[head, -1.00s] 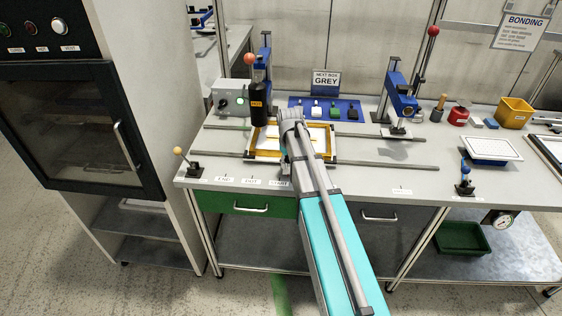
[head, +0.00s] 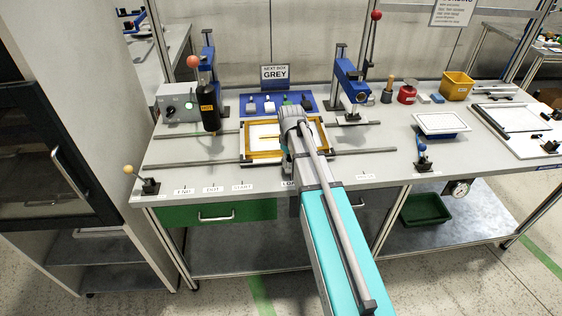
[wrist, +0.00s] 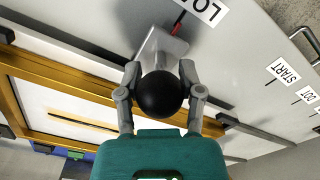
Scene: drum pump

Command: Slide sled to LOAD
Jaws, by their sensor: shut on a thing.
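The sled (head: 247,153), a yellow-orange frame around a white panel, sits on two rails, right of the black cylinder. In the wrist view the sled frame (wrist: 75,86) crosses the left side. My gripper (wrist: 160,76) is shut on a round black knob (wrist: 160,95), its fingers on either side. A grey plate (wrist: 160,48) with a red pointer (wrist: 177,27) lies beyond the knob. The pointer is close to the black tick at the LOAD label (wrist: 206,8), which the picture edge cuts. In the head view my arm hides the knob, the fingertips and part of the LOAD label (head: 288,184).
The START label (head: 242,187) and others lie left along the bench front. A black cylinder (head: 208,108) with a red-ball lever stands left of the sled, and a blue press (head: 351,80) behind right. A small yellow-knobbed lever (head: 148,184) stands at the front left corner.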

